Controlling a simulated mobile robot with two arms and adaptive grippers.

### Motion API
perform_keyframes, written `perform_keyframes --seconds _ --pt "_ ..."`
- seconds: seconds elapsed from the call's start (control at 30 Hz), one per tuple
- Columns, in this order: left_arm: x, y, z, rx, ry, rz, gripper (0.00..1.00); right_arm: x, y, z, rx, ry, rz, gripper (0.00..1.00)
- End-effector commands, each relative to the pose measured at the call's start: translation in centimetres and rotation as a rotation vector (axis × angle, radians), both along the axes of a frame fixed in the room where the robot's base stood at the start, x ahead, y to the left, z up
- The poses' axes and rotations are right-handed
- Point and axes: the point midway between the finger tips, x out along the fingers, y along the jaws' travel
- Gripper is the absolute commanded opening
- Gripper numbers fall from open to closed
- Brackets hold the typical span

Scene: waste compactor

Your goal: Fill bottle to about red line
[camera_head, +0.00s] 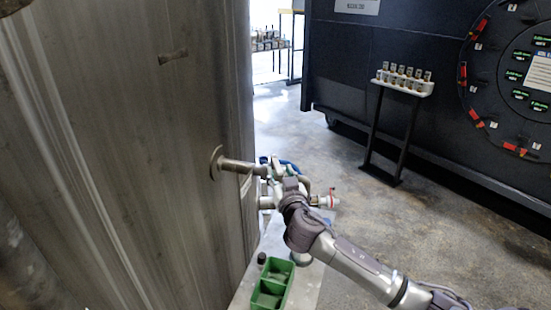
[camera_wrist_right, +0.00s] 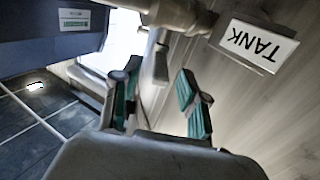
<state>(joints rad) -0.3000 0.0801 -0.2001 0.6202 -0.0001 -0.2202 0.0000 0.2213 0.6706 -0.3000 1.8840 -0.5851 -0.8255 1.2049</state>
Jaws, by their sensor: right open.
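A large metal tank (camera_head: 130,150) fills the left of the head view, with a pipe and valve fitting (camera_head: 238,166) sticking out of its side. My right gripper (camera_head: 272,172) is at the outer end of this fitting. In the right wrist view my right gripper (camera_wrist_right: 160,80) is open, with teal pads apart. A grey valve part (camera_wrist_right: 161,62) shows between and beyond the fingertips; I cannot tell whether they touch. A small white piece with a red band (camera_head: 328,200) shows beside the wrist; I cannot tell whether it is the bottle. My left gripper is out of view.
A green divided bin (camera_head: 271,285) stands on a light surface below my right arm, with a small dark-topped item (camera_head: 262,258) beside it. A stand with several small containers (camera_head: 404,85) is at the dark machine (camera_head: 400,40). A TANK sign (camera_wrist_right: 254,45) is on the tank.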

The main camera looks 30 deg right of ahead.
Motion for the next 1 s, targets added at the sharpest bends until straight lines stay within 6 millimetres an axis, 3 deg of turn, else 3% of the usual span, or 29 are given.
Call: perform_keyframes --seconds 0.1,0.3,0.73,0.77,1.0 --pt "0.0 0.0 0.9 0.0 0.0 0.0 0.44 2.3 -0.9 0.3 -0.003 0.0 -0.003 0.44" --pt "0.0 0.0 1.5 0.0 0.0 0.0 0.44 4.8 -1.8 0.1 -0.001 0.001 -0.001 0.44" --pt "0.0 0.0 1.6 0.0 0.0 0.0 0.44 5.7 -2.1 -0.1 -0.001 0.001 0.0 0.44" --pt "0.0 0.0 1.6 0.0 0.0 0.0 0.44 5.7 -2.1 -0.1 -0.001 0.001 0.0 0.42" --pt "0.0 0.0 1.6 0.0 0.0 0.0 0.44 5.7 -2.1 -0.1 0.0 0.002 0.0 0.02"
